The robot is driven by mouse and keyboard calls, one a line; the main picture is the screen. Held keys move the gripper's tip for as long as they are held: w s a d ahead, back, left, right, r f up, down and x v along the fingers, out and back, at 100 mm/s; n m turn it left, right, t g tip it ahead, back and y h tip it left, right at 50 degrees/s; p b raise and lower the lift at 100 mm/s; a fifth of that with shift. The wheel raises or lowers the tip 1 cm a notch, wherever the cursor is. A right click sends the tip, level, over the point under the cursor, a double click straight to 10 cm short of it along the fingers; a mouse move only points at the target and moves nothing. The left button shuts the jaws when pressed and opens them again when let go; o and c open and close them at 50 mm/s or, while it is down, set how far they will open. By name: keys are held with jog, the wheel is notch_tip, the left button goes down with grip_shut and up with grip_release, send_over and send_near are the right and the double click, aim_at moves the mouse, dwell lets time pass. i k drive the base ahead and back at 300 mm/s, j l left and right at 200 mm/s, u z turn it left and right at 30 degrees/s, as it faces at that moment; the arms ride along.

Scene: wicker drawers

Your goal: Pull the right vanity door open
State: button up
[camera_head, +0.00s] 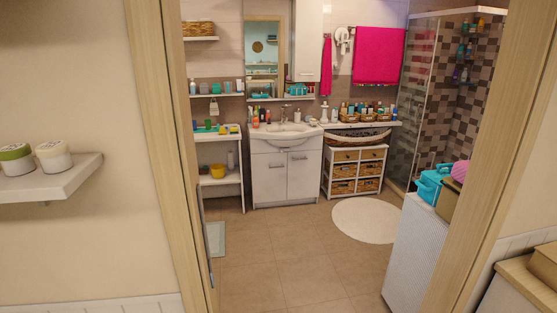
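A white vanity (285,162) stands against the back wall of the bathroom, with a white sink (288,130) on top. Its lower front has two doors side by side. The right vanity door (303,177) looks closed, flush with the left vanity door (269,180). Small handles show near the seam between the doors. I view the vanity from outside the room, through a doorway. My gripper and arm are not in view.
A wooden door frame (165,130) bounds the doorway. Tiled floor (270,255) is clear up to the vanity. A white wicker-drawer cabinet (326,170) and round rug (366,220) are right of it. A white ribbed cabinet (415,255) stands at the right; an open shelf unit (220,185) is left.

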aim_at(304, 172)
jog(key=i+z, duration=0.35)
jog(key=i, duration=1.75)
jog(key=i+j, duration=0.1)
jog(key=i, duration=3.65)
